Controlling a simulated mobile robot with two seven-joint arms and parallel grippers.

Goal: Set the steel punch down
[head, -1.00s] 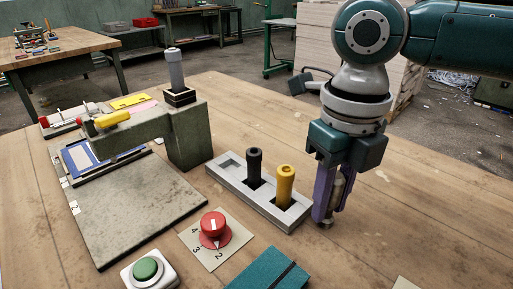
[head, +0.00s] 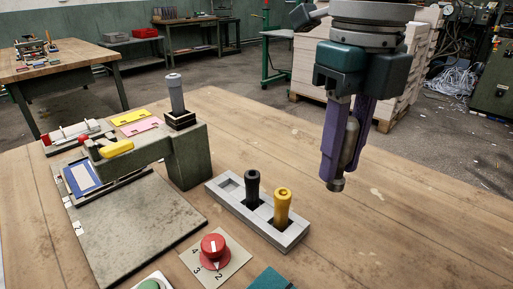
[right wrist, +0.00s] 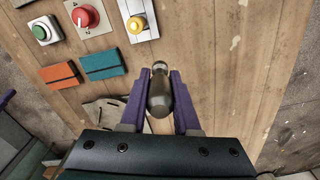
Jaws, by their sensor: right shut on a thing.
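My right gripper (head: 338,180) is shut on the steel punch (head: 350,143), a short grey metal cylinder hanging roughly upright between the purple fingers. It is held in the air above the wooden table, to the right of the grey slotted rack (head: 290,243). In the right wrist view the punch (right wrist: 159,95) lies between both fingers, and the rack shows only in part (right wrist: 137,22). The rack holds a black-handled tool (head: 252,187) and a yellow-handled tool (head: 283,207); its far-left slot looks empty. My left gripper is not in view.
A press (head: 190,158) with a grey-handled post stands at the left. A red knob (head: 213,246) on a numbered plate sits in front of the rack. The table right of the rack is clear.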

